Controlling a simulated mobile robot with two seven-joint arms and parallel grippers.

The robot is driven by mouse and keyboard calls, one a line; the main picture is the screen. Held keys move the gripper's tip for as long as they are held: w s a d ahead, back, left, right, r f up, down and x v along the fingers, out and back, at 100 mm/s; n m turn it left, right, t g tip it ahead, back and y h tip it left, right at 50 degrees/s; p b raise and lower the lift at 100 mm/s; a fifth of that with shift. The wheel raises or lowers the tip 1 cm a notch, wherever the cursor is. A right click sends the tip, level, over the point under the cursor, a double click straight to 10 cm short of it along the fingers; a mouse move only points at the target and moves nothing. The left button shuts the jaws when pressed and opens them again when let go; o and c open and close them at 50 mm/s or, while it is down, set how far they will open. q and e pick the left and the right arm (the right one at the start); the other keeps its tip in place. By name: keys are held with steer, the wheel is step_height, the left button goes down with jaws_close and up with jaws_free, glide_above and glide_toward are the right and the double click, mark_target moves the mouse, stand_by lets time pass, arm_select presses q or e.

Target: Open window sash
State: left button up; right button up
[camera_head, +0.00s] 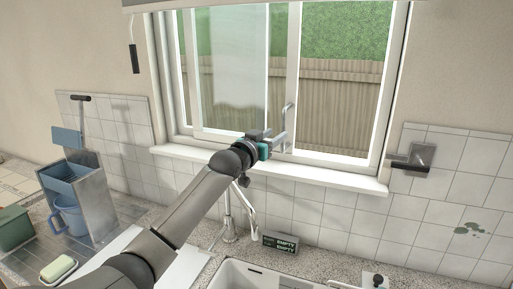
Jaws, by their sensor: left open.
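A white-framed window (293,60) fills the upper middle of the view. Its left sash has a pale, glossy pane (235,60) and a white upright stile near the middle. A metal handle (289,112) stands upright at the lower part of this stile. My left gripper (277,143) is open beside the handle's lower end, just above the sill. The arm and wrist hide part of the gripper, and I cannot tell whether it touches the handle. My right gripper is out of view.
The white sill (340,178) runs below the window. A faucet (229,232) and small sign (279,244) stand behind the sink (245,275). A metal caddy with blue items (88,200) and soap (58,268) are at left. A metal wall fixture (415,160) is at right.

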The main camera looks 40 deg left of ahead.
arm_select(q)
steer(key=s+b, duration=0.1)
steer(key=s, duration=0.7)
steer(key=shift+s+d, duration=0.25)
steer(key=shift+s, duration=0.15)
